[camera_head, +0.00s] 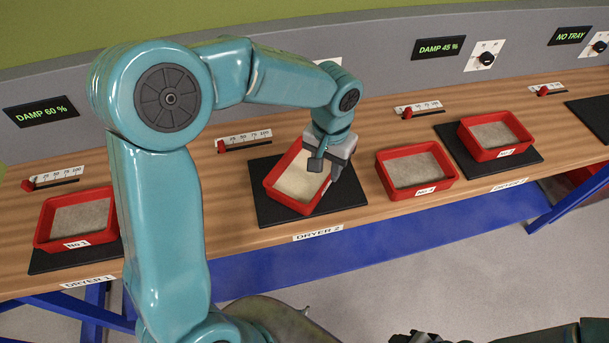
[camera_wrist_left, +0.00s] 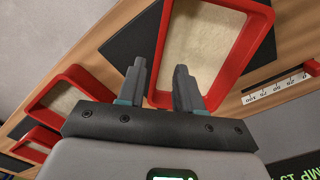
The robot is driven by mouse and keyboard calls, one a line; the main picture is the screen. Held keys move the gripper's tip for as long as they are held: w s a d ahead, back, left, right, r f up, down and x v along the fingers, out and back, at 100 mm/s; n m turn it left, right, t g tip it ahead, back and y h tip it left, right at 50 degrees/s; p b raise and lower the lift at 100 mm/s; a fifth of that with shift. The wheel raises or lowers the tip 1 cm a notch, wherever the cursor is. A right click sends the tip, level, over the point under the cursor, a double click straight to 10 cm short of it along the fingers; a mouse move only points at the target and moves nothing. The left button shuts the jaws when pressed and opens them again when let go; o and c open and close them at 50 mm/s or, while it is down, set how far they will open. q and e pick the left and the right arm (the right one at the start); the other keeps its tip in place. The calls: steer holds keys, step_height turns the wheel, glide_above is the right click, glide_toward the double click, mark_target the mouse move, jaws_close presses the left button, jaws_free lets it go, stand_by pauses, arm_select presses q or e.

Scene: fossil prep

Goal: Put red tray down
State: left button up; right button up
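A red tray (camera_head: 270,186) of pale material sits slightly askew on the black pad (camera_head: 267,213) marked DRYER 2. My left gripper (camera_head: 328,168) is at this tray's right side, low over the rim. In the left wrist view the same tray (camera_wrist_left: 242,62) lies beyond the fingers (camera_wrist_left: 160,85). The fingers stand apart, with red rim showing between them; firm contact is not visible. Another red tray (camera_head: 380,171) stands on bare wood to the right. My right gripper (camera_head: 425,338) shows only as a dark piece at the bottom edge; its fingers are unclear.
A red tray No 1 (camera_head: 38,235) rests on the DRYER 1 pad; another (camera_head: 466,136) rests on the pad at right. An empty pad (camera_head: 590,115) lies at far right below a NO TRAY display (camera_head: 570,36). Slider scales (camera_head: 245,140) line the bench's back.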

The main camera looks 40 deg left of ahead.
mark_target(327, 179)
arm_select(q)
step_height(327, 179, down, 6)
steer(key=shift+w+r+p, duration=0.1)
steer(key=shift+r+p, duration=0.15)
steer(key=shift+p, duration=0.25)
jaws_close()
